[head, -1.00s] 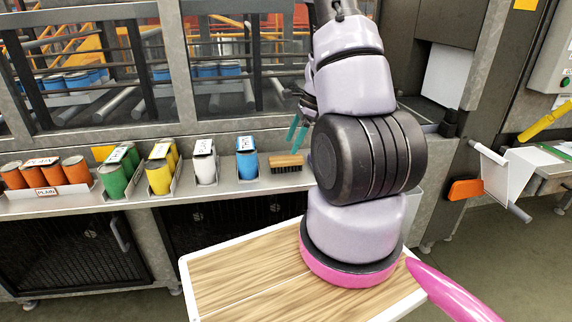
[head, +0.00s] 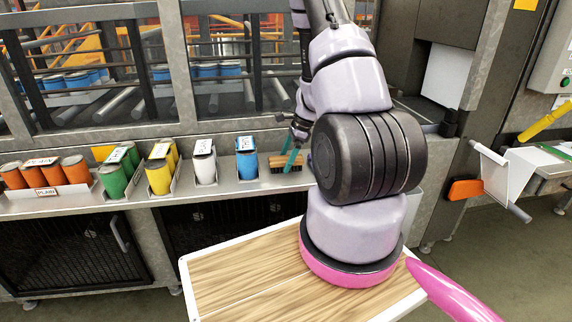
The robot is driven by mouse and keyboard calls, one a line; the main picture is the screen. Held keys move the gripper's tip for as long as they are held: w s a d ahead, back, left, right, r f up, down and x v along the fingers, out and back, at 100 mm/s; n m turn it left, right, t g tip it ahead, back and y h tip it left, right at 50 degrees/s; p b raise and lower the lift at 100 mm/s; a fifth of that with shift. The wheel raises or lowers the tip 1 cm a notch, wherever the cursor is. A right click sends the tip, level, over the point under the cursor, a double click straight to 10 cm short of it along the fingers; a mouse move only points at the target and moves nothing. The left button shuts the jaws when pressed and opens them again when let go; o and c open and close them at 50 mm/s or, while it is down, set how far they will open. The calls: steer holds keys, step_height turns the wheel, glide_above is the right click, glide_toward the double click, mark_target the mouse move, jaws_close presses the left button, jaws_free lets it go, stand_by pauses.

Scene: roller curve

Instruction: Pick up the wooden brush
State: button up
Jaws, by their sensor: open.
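The wooden brush (head: 276,161) lies on the metal shelf, just right of the blue cans, with its wooden back up and dark bristles down. My gripper (head: 291,160) is at the brush, with its teal fingers pointing down. One teal finger crosses in front of the brush's right part. The other finger is mostly hidden by my arm, so I cannot tell whether the fingers straddle the brush or touch it. The gripper is open.
Blue cans (head: 247,165) stand close to the left of the brush, then white cans (head: 204,170), yellow, green and orange ones. The metal shelf (head: 225,188) is narrow, with a window frame behind. A wood-topped surface (head: 240,275) is in front, below my arm.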

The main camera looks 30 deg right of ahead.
mark_target(286, 158)
steer(key=shift+f, duration=0.25)
stand_by(0.4)
jaws_close()
step_height(286, 158, up, 10)
steer(key=shift+r, duration=0.25)
stand_by(0.3)
